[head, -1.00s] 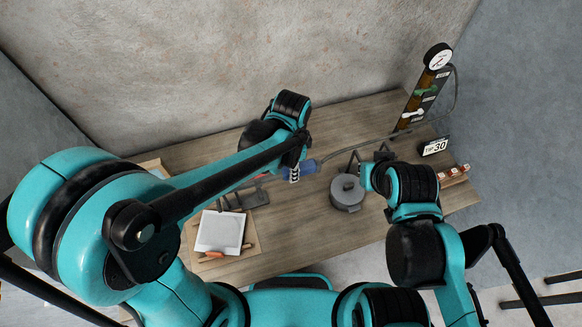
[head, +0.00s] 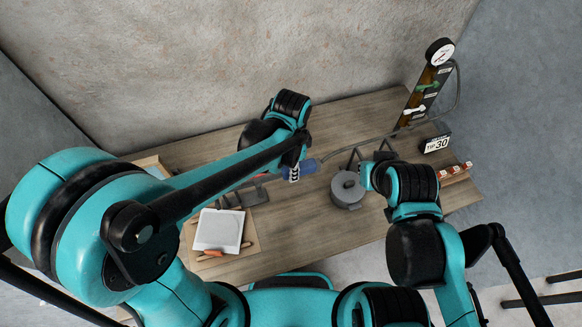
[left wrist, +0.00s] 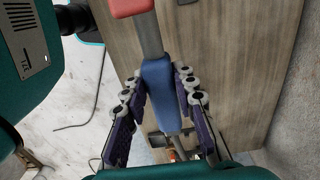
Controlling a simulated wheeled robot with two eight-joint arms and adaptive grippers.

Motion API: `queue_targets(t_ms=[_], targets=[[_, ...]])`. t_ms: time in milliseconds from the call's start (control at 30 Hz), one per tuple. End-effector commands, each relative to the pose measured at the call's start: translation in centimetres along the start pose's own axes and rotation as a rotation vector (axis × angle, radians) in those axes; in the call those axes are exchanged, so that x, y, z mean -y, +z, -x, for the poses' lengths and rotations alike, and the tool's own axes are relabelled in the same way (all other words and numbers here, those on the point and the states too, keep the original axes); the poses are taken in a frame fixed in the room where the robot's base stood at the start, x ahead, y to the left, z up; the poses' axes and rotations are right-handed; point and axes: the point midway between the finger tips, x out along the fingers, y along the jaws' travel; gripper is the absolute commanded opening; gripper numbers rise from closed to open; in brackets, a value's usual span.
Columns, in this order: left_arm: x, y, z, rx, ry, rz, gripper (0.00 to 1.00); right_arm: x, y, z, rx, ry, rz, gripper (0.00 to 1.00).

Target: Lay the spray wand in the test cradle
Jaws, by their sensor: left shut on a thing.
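The spray wand's blue handle (head: 300,169) shows in the head view beside my left gripper (head: 292,172), with a hose running from it toward the gauge board. In the left wrist view my left gripper (left wrist: 167,108) is shut on the blue handle (left wrist: 160,85). A grey shaft and a red piece (left wrist: 130,7) extend from it toward the top of that view. A dark angled stand (head: 355,157) is behind the grey pot; I cannot tell whether it is the test cradle. My right gripper (head: 367,176) is near the pot, its fingers mostly hidden.
The lidded grey pot (head: 346,190) stands mid-table. A white square block (head: 219,230) lies on a wooden board at the front left. The gauge board (head: 420,98), a "TIP 30" sign (head: 436,144) and a red-and-white item (head: 456,172) are at the right. Bare table (head: 300,230) lies in front.

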Motion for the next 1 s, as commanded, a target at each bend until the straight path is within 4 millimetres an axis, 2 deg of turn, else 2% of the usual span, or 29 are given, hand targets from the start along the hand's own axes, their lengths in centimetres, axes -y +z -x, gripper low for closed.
queue_targets(t_ms=[1000], targets=[[0.0,0.0,-1.4,0.001,0.0,0.0,0.0,0.0,0.8,-1.1,0.0,0.0,0.0,0.0]])
